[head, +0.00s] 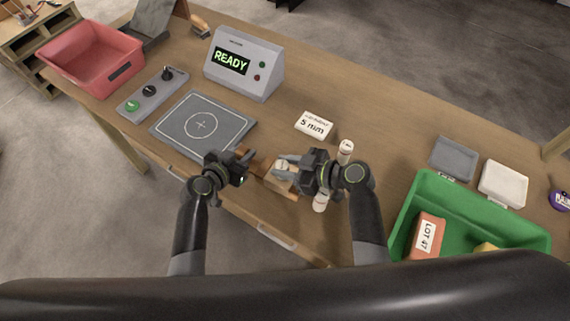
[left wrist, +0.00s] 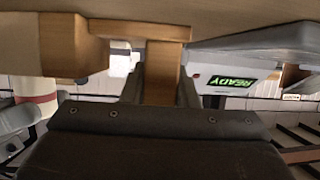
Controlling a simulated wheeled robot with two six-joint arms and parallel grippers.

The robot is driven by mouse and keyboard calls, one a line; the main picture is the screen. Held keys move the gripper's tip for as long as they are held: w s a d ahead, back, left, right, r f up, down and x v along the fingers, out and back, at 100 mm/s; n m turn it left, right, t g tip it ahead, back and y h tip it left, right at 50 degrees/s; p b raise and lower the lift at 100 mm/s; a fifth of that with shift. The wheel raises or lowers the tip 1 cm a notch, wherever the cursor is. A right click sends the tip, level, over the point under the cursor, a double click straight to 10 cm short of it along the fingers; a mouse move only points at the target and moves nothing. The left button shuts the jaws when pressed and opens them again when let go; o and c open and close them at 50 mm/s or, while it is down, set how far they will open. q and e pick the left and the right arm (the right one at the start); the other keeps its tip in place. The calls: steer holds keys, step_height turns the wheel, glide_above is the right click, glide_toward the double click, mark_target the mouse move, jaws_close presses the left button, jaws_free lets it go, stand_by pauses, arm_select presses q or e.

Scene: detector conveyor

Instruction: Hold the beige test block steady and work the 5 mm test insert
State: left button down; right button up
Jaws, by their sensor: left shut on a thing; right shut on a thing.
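The wooden test block shows in the head view as brown and beige parts (head: 284,186) between and below my two grippers, which hide much of it. My left gripper (head: 247,164) is shut on a brown upright part (left wrist: 162,72) of it, seen between the fingers in the left wrist view. My right gripper (head: 283,166) reaches in from the right and is shut on a small pale piece at the block; whether this is the insert I cannot tell. A white box marked 5 mm (head: 314,124) lies behind the right gripper.
Pale cylinder ends (head: 345,147) show beside my right gripper. A grey plate (head: 200,124), a control box (head: 144,97) and a READY display unit (head: 243,66) stand left and behind. A red bin (head: 92,50) is far left; a green bin (head: 412,205) is right.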

steer(key=o, duration=1)
steer(key=shift+f, duration=0.1)
steer(key=shift+r, duration=0.2)
steer(key=v, duration=1.2)
steer(key=shift+f, duration=0.1)
arm_select(q)
steer(key=c, duration=1)
jaws_free()
steer(key=shift+c, duration=0.2)
